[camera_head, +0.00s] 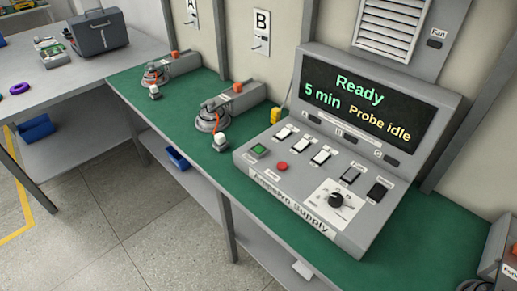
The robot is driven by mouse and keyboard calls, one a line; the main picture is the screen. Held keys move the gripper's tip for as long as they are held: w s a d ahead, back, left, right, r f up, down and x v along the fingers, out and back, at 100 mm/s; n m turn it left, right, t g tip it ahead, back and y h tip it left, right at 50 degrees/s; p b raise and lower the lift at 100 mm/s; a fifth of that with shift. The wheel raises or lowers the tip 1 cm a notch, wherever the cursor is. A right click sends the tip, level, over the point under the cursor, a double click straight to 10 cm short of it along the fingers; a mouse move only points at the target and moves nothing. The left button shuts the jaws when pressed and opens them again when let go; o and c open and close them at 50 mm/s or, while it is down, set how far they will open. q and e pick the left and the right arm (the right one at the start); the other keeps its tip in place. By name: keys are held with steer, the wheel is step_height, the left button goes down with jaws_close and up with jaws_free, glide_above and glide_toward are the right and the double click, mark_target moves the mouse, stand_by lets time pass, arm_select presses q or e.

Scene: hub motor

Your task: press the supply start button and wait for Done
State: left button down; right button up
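The supply console (258,180) stands on the green bench top. Its dark display (362,108) reads "Ready", "5 min" and "Probe idle". The small labels under the buttons are too small to read. Neither of my grippers is in view.
Two motor fixtures (212,117) with orange and white parts sit on the green bench (180,125) left of the console. Wall panels A and B (261,33) hang behind. A grey case (99,33) stands on the grey table at the far left. Floor in front is clear.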

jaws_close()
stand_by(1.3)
